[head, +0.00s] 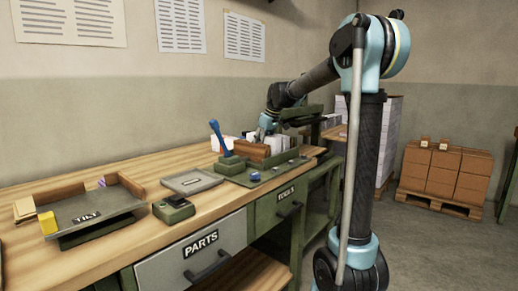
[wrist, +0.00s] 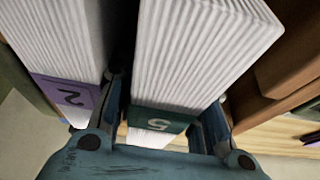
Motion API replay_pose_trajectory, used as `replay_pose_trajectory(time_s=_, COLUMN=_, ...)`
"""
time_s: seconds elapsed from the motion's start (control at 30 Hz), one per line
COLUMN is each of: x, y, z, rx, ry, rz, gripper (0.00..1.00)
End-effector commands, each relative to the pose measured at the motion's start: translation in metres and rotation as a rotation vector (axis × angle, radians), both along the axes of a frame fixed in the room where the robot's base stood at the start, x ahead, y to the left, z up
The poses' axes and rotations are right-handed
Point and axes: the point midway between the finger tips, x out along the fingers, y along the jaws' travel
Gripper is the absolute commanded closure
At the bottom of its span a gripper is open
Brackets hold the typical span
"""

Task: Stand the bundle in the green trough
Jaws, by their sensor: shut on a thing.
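My gripper (wrist: 165,118) is shut on a white, ribbed paper bundle (wrist: 195,50) with a green label marked 5. The bundle lies between the two fingers in the wrist view. A second white bundle (wrist: 60,35), with a purple label marked 2, stands just left of the left finger. In the head view my gripper (head: 263,128) is low over the back right of the bench, among white paper blocks (head: 274,144). A long green tray-like base (head: 262,178) lies in front of it; I cannot tell whether this is the trough. The bundle's lower end is hidden.
A brown wooden block (head: 252,151) stands close to my gripper. A green device with a blue lever (head: 221,138) is to its left. A grey tray (head: 191,181), a small green box (head: 173,208) and a TILT tray (head: 95,212) lie further left. Bare bench (head: 215,212) shows along the front.

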Motion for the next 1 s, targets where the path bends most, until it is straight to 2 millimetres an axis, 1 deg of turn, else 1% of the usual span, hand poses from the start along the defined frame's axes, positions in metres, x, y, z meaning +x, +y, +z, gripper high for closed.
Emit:
replay_pose_trajectory(time_s=0.07, x=0.0, y=0.0, z=-0.006, rx=0.0, ry=0.0, rz=0.0, gripper=1.0)
replay_pose_trajectory(time_s=0.37, x=0.0, y=0.0, z=-0.007, rx=0.0, ry=0.0, rz=0.0, gripper=1.0)
replay_pose_trajectory(time_s=0.4, x=0.0, y=0.0, z=-0.008, rx=0.0, ry=0.0, rz=0.0, gripper=0.61)
replay_pose_trajectory(time_s=0.43, x=0.0, y=0.0, z=-0.008, rx=0.0, ry=0.0, rz=0.0, gripper=0.55)
replay_pose_trajectory(time_s=0.77, x=0.0, y=-0.001, z=-0.005, rx=-0.001, ry=-0.001, rz=0.0, gripper=0.55)
replay_pose_trajectory(time_s=0.87, x=-0.002, y=-0.003, z=0.001, rx=0.0, ry=0.0, rz=-0.001, gripper=0.55)
replay_pose_trajectory(time_s=1.0, x=-0.007, y=-0.01, z=0.021, rx=-0.001, ry=-0.001, rz=-0.002, gripper=0.55)
